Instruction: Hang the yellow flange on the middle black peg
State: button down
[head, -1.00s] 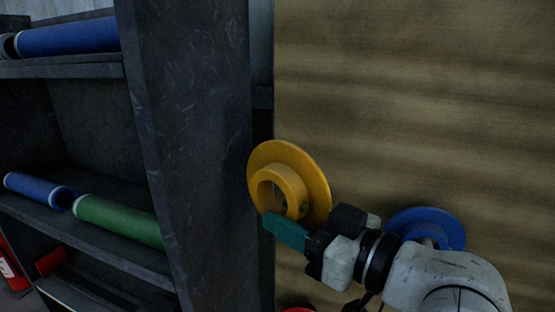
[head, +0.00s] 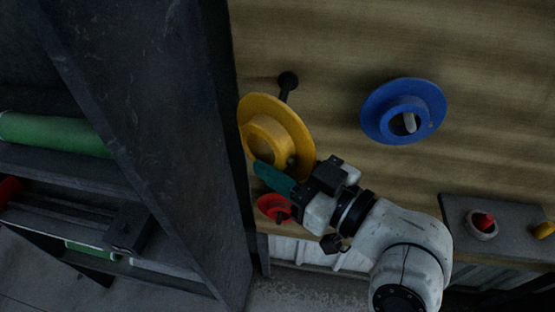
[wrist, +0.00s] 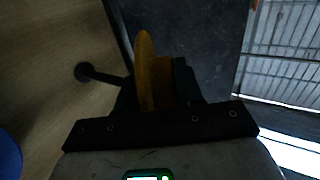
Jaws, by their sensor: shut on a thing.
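The yellow flange (head: 290,115), a wide disc with a hollow hub, is held in front of the wooden board, its hub side facing the head camera. My gripper (head: 272,172) is shut on its hub edge, with one teal finger showing. A black peg (head: 288,80) with a round end stands out from the board just above and behind the flange, apart from the hub. In the wrist view the flange (wrist: 146,75) shows nearly edge-on, and a black peg (wrist: 86,72) stands bare to its left. I cannot tell whether this is the middle peg.
A blue flange (head: 375,115) hangs on a pale peg to the right. A red ring-like part (head: 268,206) is low on the board, partly behind my gripper. A dark shelf upright (head: 175,130) stands close to the left. A grey ledge (head: 460,208) holds small parts at right.

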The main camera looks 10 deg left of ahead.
jog(key=w+f+b, duration=0.1)
jog(key=w+b, duration=0.2)
jog(key=w, duration=0.9)
jog(key=shift+d, duration=0.2)
dwell(1.4)
jog(key=shift+w+f, duration=0.1)
dwell(0.5)
